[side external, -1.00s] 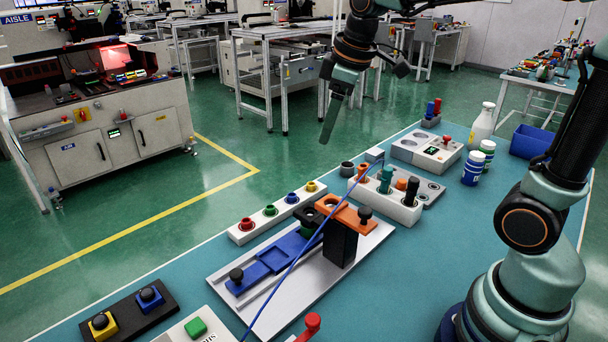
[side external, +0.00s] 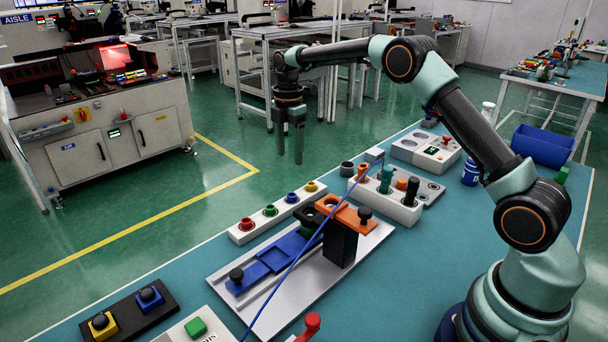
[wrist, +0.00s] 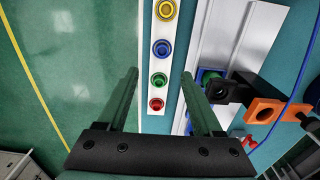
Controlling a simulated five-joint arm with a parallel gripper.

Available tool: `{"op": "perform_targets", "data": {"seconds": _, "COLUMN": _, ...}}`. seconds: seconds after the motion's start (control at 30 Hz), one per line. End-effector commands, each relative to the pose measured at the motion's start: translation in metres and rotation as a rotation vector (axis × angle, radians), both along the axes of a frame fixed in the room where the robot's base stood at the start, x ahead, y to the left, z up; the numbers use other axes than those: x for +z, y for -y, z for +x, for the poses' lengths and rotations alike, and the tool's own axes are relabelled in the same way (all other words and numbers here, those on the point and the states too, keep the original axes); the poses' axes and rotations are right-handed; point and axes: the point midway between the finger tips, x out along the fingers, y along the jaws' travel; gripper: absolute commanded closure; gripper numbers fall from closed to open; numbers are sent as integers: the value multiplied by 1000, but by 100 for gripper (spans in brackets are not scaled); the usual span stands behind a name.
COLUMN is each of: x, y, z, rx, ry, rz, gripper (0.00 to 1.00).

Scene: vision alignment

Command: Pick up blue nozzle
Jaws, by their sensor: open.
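The blue nozzle (side external: 292,198) sits in a white strip (side external: 259,227) between the green nozzle (side external: 270,210) and the yellow nozzle (side external: 311,186); the red nozzle (side external: 246,224) is at the near end. In the wrist view the blue nozzle (wrist: 162,48) shows as a ring beyond the fingertips, slightly above the green nozzle (wrist: 159,79). My gripper (side external: 290,157) points down, open and empty, and appears above the strip, apart from it. In the wrist view my gripper (wrist: 158,75) has its fingers wide apart on either side of the strip. Nothing hides the blue nozzle.
A metal rail fixture (side external: 325,265) with a blue slide and an orange bracket (side external: 348,212) stands right of the strip. A thin blue cable (side external: 293,265) crosses it. A white block (side external: 395,208) with several pegs is farther right. Green floor lies left of the strip.

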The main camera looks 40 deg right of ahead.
Motion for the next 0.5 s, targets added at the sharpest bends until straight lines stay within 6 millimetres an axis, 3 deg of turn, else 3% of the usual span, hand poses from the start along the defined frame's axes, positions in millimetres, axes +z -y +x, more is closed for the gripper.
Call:
{"op": "perform_targets", "data": {"seconds": 0.3, "x": -49, "y": 0, "z": -1, "rx": 3, "ry": -5, "rz": 1, "gripper": 33}}
{"op": "perform_targets", "data": {"seconds": 0.5, "x": -67, "y": 0, "z": 0, "rx": 3, "ry": -1, "rz": 0, "gripper": 33}}
